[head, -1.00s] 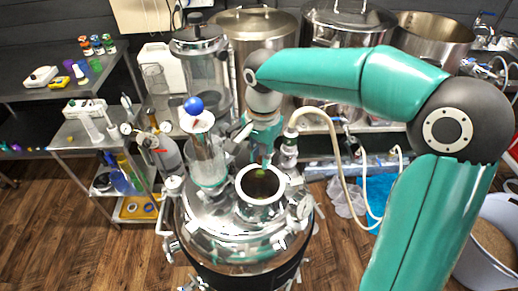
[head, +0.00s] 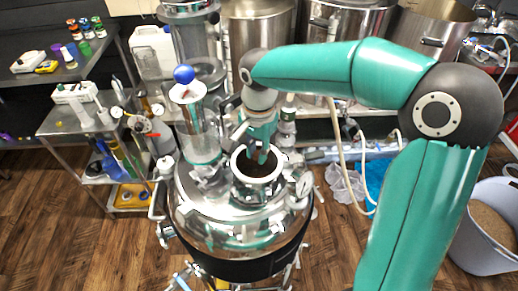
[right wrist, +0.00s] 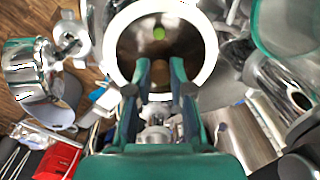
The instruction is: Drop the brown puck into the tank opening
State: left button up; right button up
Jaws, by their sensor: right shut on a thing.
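The shiny metal tank (head: 235,224) stands in the middle of the head view. Its round opening has a pale rim (head: 258,181) and a dark inside. My right gripper (head: 262,156) points down at the opening, over its back part. In the right wrist view the gripper (right wrist: 160,68) is shut on the brown puck (right wrist: 160,74), which is mostly hidden between the fingertips. The opening's white rim (right wrist: 208,48) encircles the fingertips in that view, with a green spot inside. Whether the tips are below the rim I cannot tell. My left gripper is not in view.
A glass cylinder (head: 201,138) with a blue ball on top stands on the lid, left of the opening. A gauge (head: 304,186) sits at the lid's right. A steel cart (head: 65,122) stands left, and a grey bucket (head: 485,235) is at right.

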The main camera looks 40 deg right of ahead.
jog(key=shift+a, duration=0.1)
jog(key=o, duration=0.7)
jog(key=shift+s+r, duration=0.1)
jog(key=shift+r, duration=5.85)
